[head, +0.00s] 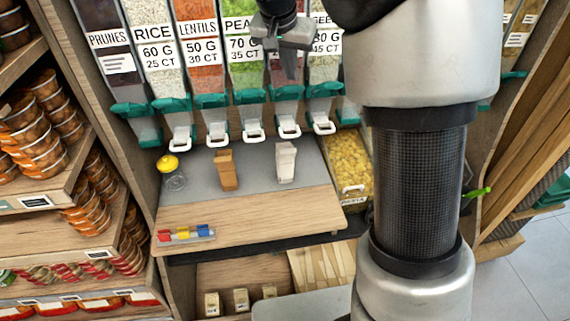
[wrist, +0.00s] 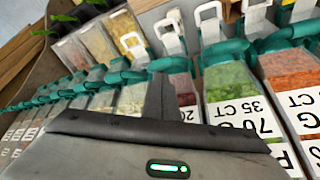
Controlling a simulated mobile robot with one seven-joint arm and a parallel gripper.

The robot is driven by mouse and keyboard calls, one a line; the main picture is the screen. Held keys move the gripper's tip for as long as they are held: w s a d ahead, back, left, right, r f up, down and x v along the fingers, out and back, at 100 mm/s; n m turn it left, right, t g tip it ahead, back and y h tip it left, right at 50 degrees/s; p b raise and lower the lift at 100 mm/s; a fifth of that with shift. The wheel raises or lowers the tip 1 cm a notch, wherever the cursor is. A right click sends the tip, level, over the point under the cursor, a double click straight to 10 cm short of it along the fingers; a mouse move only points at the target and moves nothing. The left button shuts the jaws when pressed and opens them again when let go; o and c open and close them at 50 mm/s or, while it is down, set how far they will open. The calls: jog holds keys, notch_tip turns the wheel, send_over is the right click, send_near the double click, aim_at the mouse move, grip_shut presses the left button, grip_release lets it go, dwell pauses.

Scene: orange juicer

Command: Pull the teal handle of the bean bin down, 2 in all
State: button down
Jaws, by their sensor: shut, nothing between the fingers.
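A row of clear bins with teal handles runs across the head view. The bin right of the peas has its label hidden by my gripper (head: 290,74); it looks like the bean bin, with a teal handle (head: 286,93) and a white loop below. In the wrist view its reddish contents (wrist: 184,88) and teal handle (wrist: 172,65) show beside the peas. My gripper (wrist: 160,82) is shut and empty, pointing down in front of that bin, just above the handle. Whether it touches the handle is unclear.
A white bag (head: 286,162) stands below this bin's spout. A brown bag (head: 224,170) and a yellow-lidded jar (head: 171,172) stand to its left on the counter. Neighbouring handles, such as the peas handle (head: 249,96), sit close by. Colored clips (head: 186,234) lie in front.

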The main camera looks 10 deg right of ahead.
jog(key=shift+s+r+p, duration=0.25)
jog(key=shift+s+r, duration=0.65)
jog(key=shift+r, duration=0.15)
jog(key=shift+s+r+p, duration=0.2)
jog(key=shift+s+r, duration=0.65)
jog(key=shift+r, duration=0.2)
jog(key=s+n+t+y+p, duration=0.1)
jog(key=s+n, duration=0.5)
jog(key=s, duration=2.3)
jog(key=shift+s+d+r+y+p, duration=0.15)
jog(key=shift+s+r+y+p, duration=0.1)
jog(key=shift+y+p, duration=0.6)
